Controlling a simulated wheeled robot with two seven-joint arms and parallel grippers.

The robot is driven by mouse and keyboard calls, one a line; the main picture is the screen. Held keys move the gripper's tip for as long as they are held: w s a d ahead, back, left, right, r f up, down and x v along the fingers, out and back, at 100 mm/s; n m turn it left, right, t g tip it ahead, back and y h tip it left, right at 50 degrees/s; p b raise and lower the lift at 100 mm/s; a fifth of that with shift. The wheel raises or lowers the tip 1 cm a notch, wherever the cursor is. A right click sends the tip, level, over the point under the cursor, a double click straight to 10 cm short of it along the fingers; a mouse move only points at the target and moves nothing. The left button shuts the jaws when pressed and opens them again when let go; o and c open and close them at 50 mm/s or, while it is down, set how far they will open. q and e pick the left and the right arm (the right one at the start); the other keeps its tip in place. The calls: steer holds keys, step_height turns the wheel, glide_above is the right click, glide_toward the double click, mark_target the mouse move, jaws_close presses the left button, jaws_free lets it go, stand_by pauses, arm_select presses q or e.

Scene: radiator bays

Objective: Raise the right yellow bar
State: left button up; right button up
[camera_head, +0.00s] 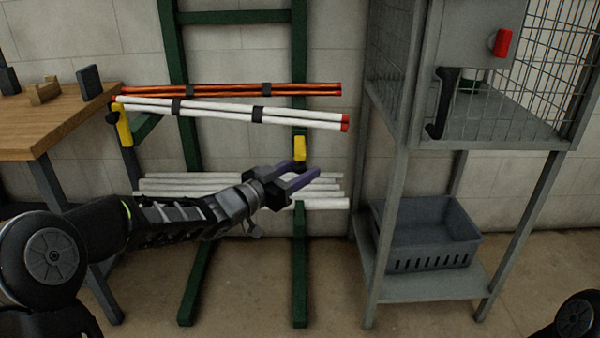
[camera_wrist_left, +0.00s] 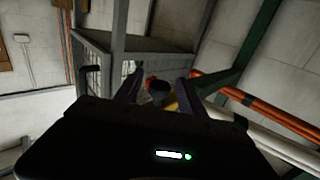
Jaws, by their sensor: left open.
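The right yellow bar (camera_head: 300,149) is a short upright yellow piece on the right post of the green rack (camera_head: 174,40), just below the white tubes. In the left wrist view a sliver of yellow (camera_wrist_left: 171,106) shows by the right-hand finger, mostly hidden. My left gripper (camera_head: 308,174) is open, its purple fingers pointing toward the rack just below and beside the bar. I cannot tell whether a finger touches the bar. A second yellow piece (camera_head: 124,128) is at the rack's left side. My right gripper is out of view.
Strapped white tubes (camera_head: 215,110) with red ends and orange tubes (camera_head: 230,90) lie above the bar. More white tubes (camera_head: 325,203) lie lower, behind my gripper. A grey mesh cage stand (camera_head: 395,170) with a grey crate (camera_head: 425,225) stands right; a wooden table (camera_head: 55,125) stands left.

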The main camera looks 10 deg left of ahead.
arm_select(q)
jaws_close()
stand_by(0.5)
stand_by(0.9)
